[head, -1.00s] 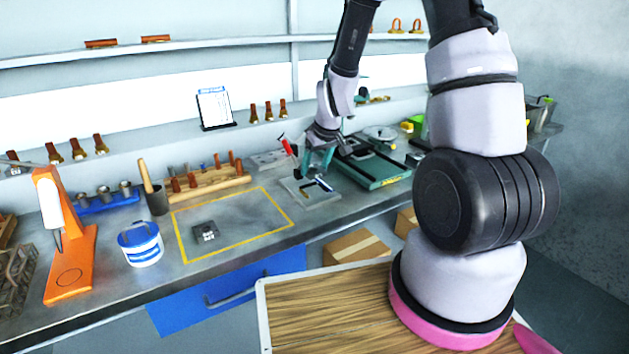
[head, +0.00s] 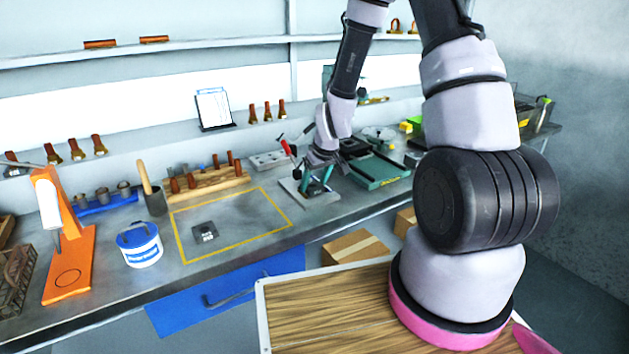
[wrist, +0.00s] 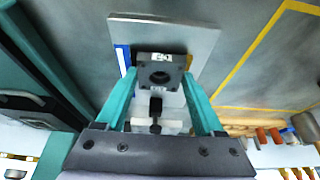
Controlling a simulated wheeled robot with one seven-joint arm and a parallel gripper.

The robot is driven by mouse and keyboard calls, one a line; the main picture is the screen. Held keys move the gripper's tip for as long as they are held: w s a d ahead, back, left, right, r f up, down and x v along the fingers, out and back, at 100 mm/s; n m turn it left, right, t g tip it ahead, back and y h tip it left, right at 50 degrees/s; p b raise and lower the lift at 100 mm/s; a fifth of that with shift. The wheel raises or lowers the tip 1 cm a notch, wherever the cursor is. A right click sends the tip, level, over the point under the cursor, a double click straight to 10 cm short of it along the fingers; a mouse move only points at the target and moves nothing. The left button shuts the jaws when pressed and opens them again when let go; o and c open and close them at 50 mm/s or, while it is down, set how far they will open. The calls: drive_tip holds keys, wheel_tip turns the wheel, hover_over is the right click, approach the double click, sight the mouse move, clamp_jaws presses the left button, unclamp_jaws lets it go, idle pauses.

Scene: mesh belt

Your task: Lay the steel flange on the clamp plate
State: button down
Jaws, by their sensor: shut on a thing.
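The steel flange (wrist: 160,74) is a dark square piece with a round hole and a white label, seen in the wrist view. My gripper (wrist: 160,78) is shut on it, with one teal finger on each side. The clamp plate (wrist: 185,36) is a pale grey square plate just beyond the flange, and the flange overlaps it in this view. I cannot tell whether they touch. In the head view my gripper (head: 316,188) points down over the clamp plate (head: 290,186), beside a red-handled clamp (head: 287,147). The fingers hide the flange there.
A yellow outline on the bench (head: 240,270) holds a small dark square piece (head: 204,232) with white marks. A green machine base (head: 378,170) stands right of the plate. A wooden rack (head: 205,181), blue-lidded tub (head: 140,246) and orange stand (head: 70,255) lie to the left.

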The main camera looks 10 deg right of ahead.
drive_tip(key=shift+f, duration=0.2)
unclamp_jaws()
drive_tip(key=shift+s, duration=0.1)
drive_tip(key=shift+s+a+f, duration=0.1)
